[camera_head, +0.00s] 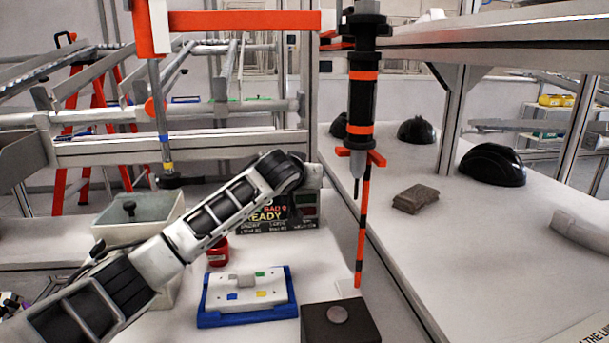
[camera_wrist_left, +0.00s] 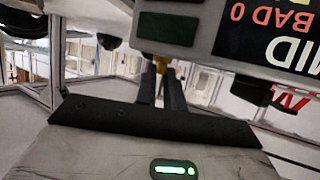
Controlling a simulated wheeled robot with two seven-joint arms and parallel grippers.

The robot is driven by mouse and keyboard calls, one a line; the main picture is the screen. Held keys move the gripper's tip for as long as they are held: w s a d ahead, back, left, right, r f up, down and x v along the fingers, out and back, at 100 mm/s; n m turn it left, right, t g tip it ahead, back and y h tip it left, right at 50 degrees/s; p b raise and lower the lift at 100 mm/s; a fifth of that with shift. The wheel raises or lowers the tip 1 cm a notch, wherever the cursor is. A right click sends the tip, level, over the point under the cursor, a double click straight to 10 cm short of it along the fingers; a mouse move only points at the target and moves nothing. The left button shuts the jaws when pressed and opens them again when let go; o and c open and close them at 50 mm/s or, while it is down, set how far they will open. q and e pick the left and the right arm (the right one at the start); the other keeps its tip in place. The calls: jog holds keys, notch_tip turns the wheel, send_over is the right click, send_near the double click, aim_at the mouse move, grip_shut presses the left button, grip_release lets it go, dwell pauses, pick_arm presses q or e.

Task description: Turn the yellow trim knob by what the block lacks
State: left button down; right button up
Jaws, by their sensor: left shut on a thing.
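The display box (camera_head: 292,212) stands behind the blue tray, partly hidden by my left arm; its screen reads "BAD 0" and "READY". In the left wrist view the box (camera_wrist_left: 205,12) is tilted, with "MID" and "BAD 0" legible. The yellow trim knob (camera_wrist_left: 160,59) shows below the box's edge. My left gripper (camera_wrist_left: 161,86) is shut on the knob, its two dark fingers close together. In the head view my left arm reaches across to the box, and the knob is hidden. A white block (camera_head: 245,288) with coloured patches lies in the blue tray (camera_head: 247,318). My right gripper is not in view.
A dark box with a round grey button (camera_head: 338,314) stands at the front. A red object (camera_head: 217,251) sits behind the tray. A hanging driver tool (camera_head: 362,110) is to the right of the display. Black helmet shells (camera_head: 492,165) and a brownish block (camera_head: 415,198) lie on the right table.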

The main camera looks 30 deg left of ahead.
pick_arm(q)
jog(key=p, duration=0.1)
jog(key=m+h+p, duration=0.1)
jog(key=shift+s+a+r+h+p, duration=0.1)
jog(key=shift+a+r+h+p, duration=0.2)
jog(key=shift+p, duration=0.1)
jog(key=shift+f+m+h+p, duration=0.1)
jog(key=shift+m+h+p, duration=0.4)
jog(key=shift+m+p, duration=0.15)
jog(key=shift+p, duration=0.35)
jog(key=shift+f+m+h, duration=0.25)
jog(key=shift+m+h, duration=0.1)
jog(key=shift+h, duration=0.15)
jog(key=c, duration=1.5)
grip_release()
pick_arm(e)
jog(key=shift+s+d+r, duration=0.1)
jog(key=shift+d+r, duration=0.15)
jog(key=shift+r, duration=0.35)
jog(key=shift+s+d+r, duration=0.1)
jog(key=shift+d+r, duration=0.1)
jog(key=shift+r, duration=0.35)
